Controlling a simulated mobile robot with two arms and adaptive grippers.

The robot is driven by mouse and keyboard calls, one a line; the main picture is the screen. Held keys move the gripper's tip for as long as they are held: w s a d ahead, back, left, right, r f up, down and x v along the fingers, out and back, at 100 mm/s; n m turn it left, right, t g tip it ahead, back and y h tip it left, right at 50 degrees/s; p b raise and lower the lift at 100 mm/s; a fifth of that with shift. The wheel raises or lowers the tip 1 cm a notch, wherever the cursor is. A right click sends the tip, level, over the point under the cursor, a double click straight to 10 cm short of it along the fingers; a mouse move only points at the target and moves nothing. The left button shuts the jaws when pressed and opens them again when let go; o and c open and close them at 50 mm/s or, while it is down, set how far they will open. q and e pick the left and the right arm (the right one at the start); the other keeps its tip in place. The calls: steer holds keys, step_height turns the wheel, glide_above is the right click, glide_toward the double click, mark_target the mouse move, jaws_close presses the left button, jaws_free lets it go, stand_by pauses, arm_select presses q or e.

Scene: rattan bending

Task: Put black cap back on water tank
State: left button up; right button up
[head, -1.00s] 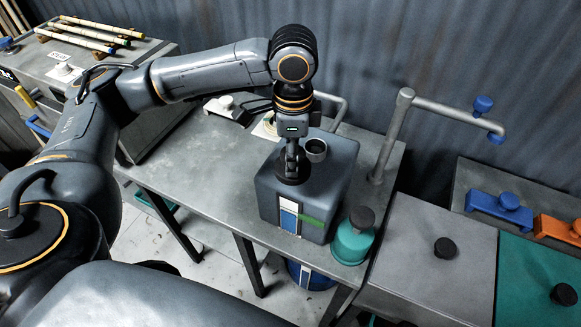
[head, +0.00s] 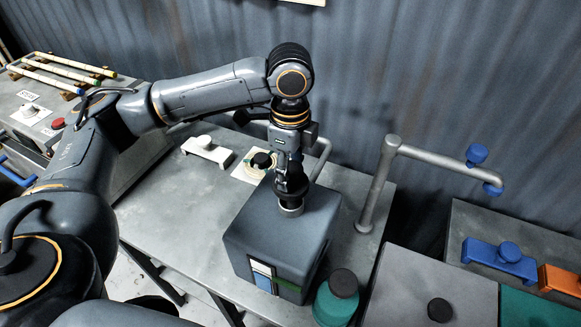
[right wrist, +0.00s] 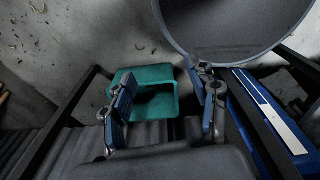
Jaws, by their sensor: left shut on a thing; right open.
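The dark grey box-shaped water tank (head: 275,238) stands on the metal table in the head view, with a short round grey neck (head: 290,209) on top. My left gripper (head: 290,172) points down, shut on the black cap (head: 291,187). The cap is at the neck's opening and hides it; I cannot tell whether it is seated or just above. My right gripper (right wrist: 165,100) is open and empty in the right wrist view, low over the floor area. It is not in the head view.
A teal jar with a dark lid (head: 336,300) stands right of the tank. A white-handled fixture (head: 207,151) sits at the table's back. A teal tray (right wrist: 150,78) and a large round container (right wrist: 228,30) show beyond my right gripper.

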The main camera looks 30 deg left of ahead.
mark_target(291, 184)
arm_select(q)
step_height(291, 184, down, 3)
steer(key=b, duration=0.3)
steer(key=shift+w, duration=0.15)
steer(key=shift+f, duration=0.8)
arm_select(e)
steer(key=w+f, duration=0.2)
steer(key=f, duration=0.1)
steer(key=shift+a+f, duration=0.15)
steer(key=shift+w+a, duration=0.1)
steer(key=shift+w, duration=0.15)
arm_select(q)
steer(key=shift+p, duration=0.3)
arm_select(e)
steer(key=shift+w+r, duration=0.1)
steer(key=shift+r, duration=0.1)
arm_select(q)
steer(key=shift+f+p, duration=0.1)
steer(key=shift+p, duration=0.25)
arm_select(e)
steer(key=shift+r, duration=0.35)
